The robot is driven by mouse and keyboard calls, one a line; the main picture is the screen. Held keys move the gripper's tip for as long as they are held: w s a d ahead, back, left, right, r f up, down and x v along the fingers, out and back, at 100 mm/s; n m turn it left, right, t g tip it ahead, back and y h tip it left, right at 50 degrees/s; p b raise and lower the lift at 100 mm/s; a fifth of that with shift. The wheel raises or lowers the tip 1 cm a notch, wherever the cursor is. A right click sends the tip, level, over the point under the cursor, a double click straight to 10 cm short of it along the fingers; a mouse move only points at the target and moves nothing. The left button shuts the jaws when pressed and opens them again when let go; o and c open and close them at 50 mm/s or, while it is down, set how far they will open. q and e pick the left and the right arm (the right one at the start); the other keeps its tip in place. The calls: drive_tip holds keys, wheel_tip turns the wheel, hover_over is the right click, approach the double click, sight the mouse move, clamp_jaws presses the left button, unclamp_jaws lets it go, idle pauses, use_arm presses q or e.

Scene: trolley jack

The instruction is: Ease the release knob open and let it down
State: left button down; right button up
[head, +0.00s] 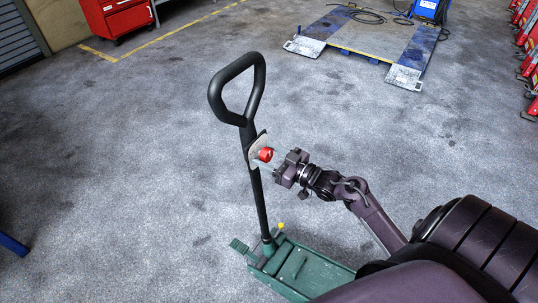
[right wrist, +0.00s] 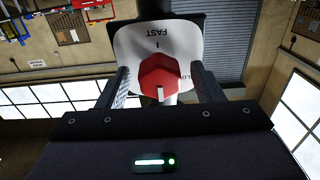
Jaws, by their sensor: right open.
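The red release knob (head: 265,154) sits on a pale plate partway up the black jack handle (head: 258,195). In the right wrist view the knob (right wrist: 159,77) is a red faceted knob with a white pointer mark, in front of a white dial plate (right wrist: 135,42) lettered "FAST". My right gripper (head: 275,162) is at the knob from the right, with its fingers open on either side of it. In the right wrist view, gaps show between the fingers and the knob. My left gripper is not in view.
A blue lift platform (head: 370,38) lies on the floor at the back. A red tool cabinet (head: 118,15) stands at the back left. Red equipment (head: 530,65) lines the right edge. The grey floor around the jack's left side is clear.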

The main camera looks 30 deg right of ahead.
drive_tip(key=c, duration=1)
drive_tip(key=shift+o, duration=0.2)
drive_tip(key=n+b, duration=0.2)
drive_tip(key=n, duration=0.4)
drive_tip(key=shift+f+y, duration=0.1)
drive_tip(key=shift+y, duration=0.3)
drive_tip(key=n+g+b, duration=0.1)
drive_tip(key=n, duration=0.4)
drive_tip(key=shift+n, duration=0.3)
